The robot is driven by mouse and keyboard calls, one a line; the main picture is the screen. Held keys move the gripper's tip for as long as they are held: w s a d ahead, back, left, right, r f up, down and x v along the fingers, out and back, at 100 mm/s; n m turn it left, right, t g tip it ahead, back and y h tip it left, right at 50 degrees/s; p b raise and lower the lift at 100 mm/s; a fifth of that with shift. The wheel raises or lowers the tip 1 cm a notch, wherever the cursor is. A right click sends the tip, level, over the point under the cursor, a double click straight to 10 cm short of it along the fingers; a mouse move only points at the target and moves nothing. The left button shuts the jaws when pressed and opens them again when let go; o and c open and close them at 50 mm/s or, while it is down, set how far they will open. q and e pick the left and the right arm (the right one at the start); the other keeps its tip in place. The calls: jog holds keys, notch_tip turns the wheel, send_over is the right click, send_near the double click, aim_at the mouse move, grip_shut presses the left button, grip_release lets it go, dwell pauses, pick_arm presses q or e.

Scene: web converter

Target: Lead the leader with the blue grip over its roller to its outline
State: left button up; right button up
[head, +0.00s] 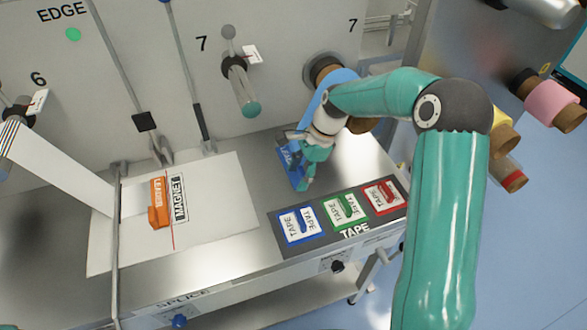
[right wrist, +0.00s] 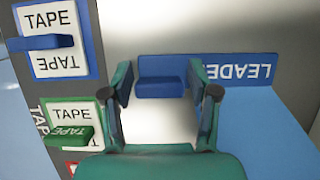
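The leader (head: 291,168) is a blue strip with a blue grip, lying on the grey table below the right-hand 7; a blue web runs from it up to a roll (head: 335,78). In the right wrist view the blue grip (right wrist: 160,87) stands between the fingers of my right gripper (right wrist: 160,85), with gaps at both sides. The gripper also shows in the head view (head: 308,160), above the leader and partly covering it. The fingers are apart and empty. A roller (head: 242,88) with a teal end sticks out under the other 7. I cannot make out the blue leader's outline. My left gripper is not in view.
A dark tape strip (head: 280,240) with blue, green and red tape cards stands at the table's front. Thin bars cross the left side.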

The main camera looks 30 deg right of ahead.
jog(key=c, duration=0.8)
jog(key=shift+o, duration=0.2)
jog(key=shift+r, duration=0.15)
